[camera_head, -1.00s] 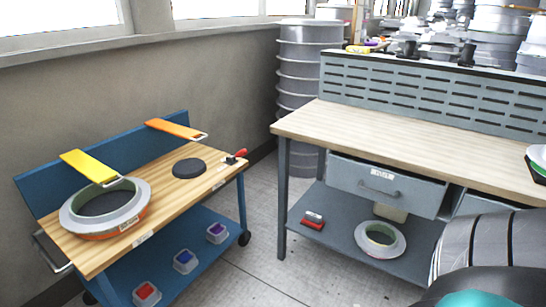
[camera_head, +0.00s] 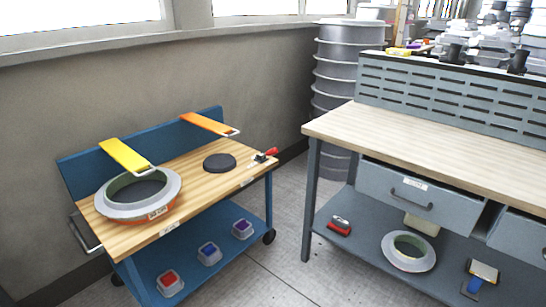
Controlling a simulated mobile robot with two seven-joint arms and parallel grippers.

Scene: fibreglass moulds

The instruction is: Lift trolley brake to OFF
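A blue trolley with a wooden top (camera_head: 207,189) stands against the wall at the left. A small brake lever with a red handle (camera_head: 270,152) sits at the right end of the trolley top, beside its right edge. The handle appears to tilt upward to the right; its ON or OFF marking is too small to read. Neither of my grippers shows in this view.
A ring mould (camera_head: 138,194) and a dark disc (camera_head: 219,162) lie on the trolley top. Yellow (camera_head: 125,155) and orange (camera_head: 208,124) paddles are behind. A workbench (camera_head: 440,120) stands to the right, with floor (camera_head: 283,235) between.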

